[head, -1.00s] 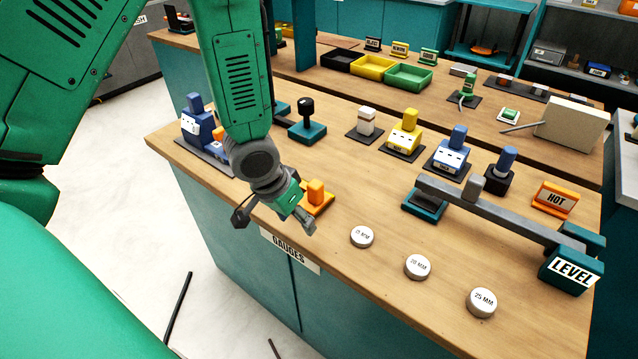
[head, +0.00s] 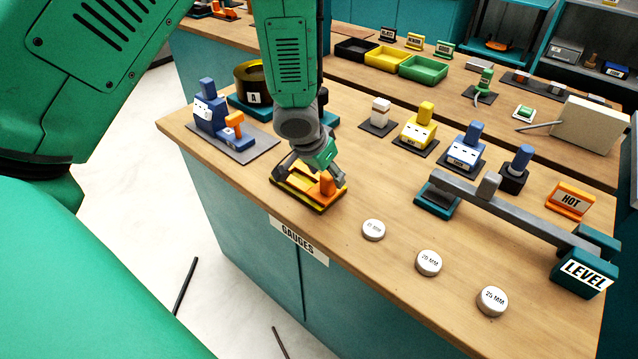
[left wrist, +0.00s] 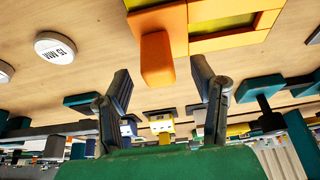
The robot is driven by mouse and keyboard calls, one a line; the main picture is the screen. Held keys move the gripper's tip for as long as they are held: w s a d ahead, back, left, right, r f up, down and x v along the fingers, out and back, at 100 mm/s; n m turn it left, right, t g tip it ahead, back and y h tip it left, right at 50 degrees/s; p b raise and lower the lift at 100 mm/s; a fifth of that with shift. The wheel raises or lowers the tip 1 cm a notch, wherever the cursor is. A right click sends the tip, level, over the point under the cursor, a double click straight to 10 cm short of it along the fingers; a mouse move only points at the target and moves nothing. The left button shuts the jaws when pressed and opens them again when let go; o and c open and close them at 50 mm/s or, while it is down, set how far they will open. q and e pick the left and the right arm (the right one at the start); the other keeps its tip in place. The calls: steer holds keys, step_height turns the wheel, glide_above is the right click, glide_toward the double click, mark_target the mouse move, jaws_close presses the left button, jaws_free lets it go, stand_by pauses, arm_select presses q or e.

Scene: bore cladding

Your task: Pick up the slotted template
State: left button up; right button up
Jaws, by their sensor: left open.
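The slotted template (head: 325,207) is a flat orange plate with yellowish slots and an upright orange handle. It lies on the wooden bench near the front edge, above the GAUGES label. My left gripper (head: 312,177) is open over it, hiding part of it in the head view. In the left wrist view, the template (left wrist: 178,18) is at the top, and its handle (left wrist: 157,60) shows between the spread fingers of my left gripper (left wrist: 160,68). I cannot tell whether the fingers touch it. My right gripper is not in view.
Three white discs, one a 15 MM disc (left wrist: 55,48), lie to the right along the bench edge. A blue block on a grey plate (head: 235,150) stands to the left. A grey bar (head: 510,208) by the LEVEL sign lies further right.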

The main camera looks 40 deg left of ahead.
mark_target(335, 190)
arm_select(q)
steer(key=x, duration=0.2)
steer(key=a+x, duration=0.1)
steer(key=x, duration=0.1)
steer(key=shift+f, duration=0.15)
steer(key=shift+d+f, duration=0.1)
steer(key=shift+d, duration=0.15)
steer(key=shift+d+r, duration=0.25)
steer(key=shift+d, duration=0.5)
steer(key=c, duration=1.1)
jaws_close()
steer(key=shift+s+a, duration=0.1)
steer(key=shift+a, duration=0.6)
steer(key=shift+r, duration=0.25)
steer(key=r, duration=0.2)
steer(key=r+p, duration=0.1)
steer(key=r, duration=0.2)
steer(key=r+p, duration=0.1)
steer(key=r, duration=0.2)
steer(key=shift+d+r, duration=0.15)
steer(key=shift+d, duration=0.25)
steer(key=shift+r, duration=0.55)
steer(key=shift+a, duration=0.25)
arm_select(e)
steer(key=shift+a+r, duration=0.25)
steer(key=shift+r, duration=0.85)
